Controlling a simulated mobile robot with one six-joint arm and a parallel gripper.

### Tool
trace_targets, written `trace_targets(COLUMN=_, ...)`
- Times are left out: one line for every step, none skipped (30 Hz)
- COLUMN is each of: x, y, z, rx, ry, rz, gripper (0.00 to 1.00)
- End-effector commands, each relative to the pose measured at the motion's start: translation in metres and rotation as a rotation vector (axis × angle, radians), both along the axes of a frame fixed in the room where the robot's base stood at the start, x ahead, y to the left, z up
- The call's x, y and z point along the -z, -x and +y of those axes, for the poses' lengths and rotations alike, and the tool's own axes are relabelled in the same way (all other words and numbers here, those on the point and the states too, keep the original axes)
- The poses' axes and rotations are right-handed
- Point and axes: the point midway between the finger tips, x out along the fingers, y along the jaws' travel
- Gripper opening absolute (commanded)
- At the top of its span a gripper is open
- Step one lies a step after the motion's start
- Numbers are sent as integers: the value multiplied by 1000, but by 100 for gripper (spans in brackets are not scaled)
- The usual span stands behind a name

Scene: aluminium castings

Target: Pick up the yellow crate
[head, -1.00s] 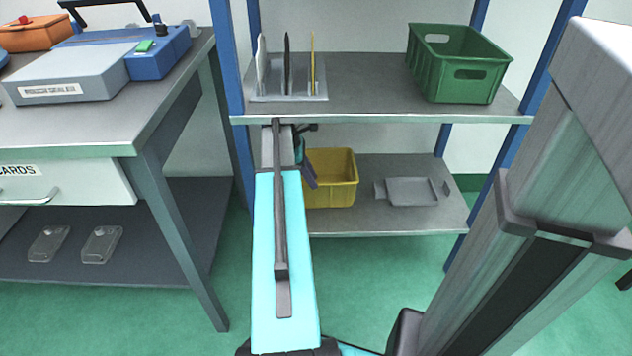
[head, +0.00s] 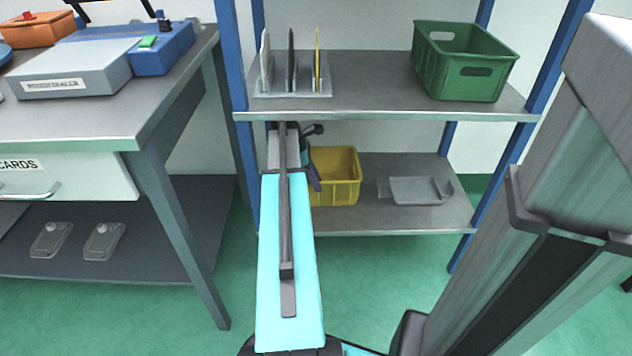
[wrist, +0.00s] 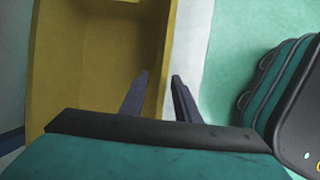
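The yellow crate (head: 338,180) stands on the lower shelf, its left part hidden behind my arm in the head view. In the wrist view the crate (wrist: 95,60) fills the upper left, and the part of its inside that shows looks empty. My gripper (wrist: 160,78) has its two dark fingers apart, one on each side of the crate's wall. The left finger is inside the crate and the right finger outside. A gap shows between the fingers. In the head view my gripper (head: 314,176) is at the crate's left part, mostly hidden by my arm.
A grey tray (head: 415,191) lies right of the crate on the lower shelf (head: 400,221). The upper shelf (head: 380,85) is close above, with a green crate (head: 465,65) and a rack of upright plates (head: 292,88). A workbench (head: 165,105) stands at left.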

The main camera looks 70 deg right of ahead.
Motion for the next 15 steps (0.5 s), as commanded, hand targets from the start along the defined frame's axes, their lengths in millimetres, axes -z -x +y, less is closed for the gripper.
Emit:
trace_targets(x=0, y=0, z=0, rx=0, ry=0, rz=0, gripper=29)
trace_targets(x=0, y=0, z=0, rx=0, ry=0, rz=0, gripper=29)
trace_targets(x=0, y=0, z=0, rx=0, ry=0, rz=0, gripper=29)
trace_targets(x=1, y=0, z=0, rx=0, ry=0, rz=0, gripper=29)
trace_targets(x=2, y=0, z=0, rx=0, ry=0, rz=0, gripper=29)
trace_targets(x=4, y=1, z=-1, rx=0, ry=0, rz=0, gripper=29)
trace_targets(x=5, y=2, z=-1, rx=0, ry=0, rz=0, gripper=29)
trace_targets(x=7, y=2, z=-1, rx=0, ry=0, rz=0, gripper=29)
trace_targets(x=10, y=3, z=-2, rx=0, ry=0, rz=0, gripper=29)
trace_targets(x=12, y=4, z=-2, rx=0, ry=1, rz=0, gripper=29)
trace_targets(x=15, y=5, z=-3, rx=0, ry=1, rz=0, gripper=29)
trace_targets(x=18, y=7, z=-3, rx=1, ry=1, rz=-1, gripper=29)
trace_targets(x=21, y=8, z=-4, rx=1, ry=1, rz=-1, gripper=29)
trace_targets(x=23, y=9, z=-4, rx=1, ry=1, rz=-1, gripper=29)
trace_targets(x=27, y=11, z=-5, rx=1, ry=1, rz=-1, gripper=29)
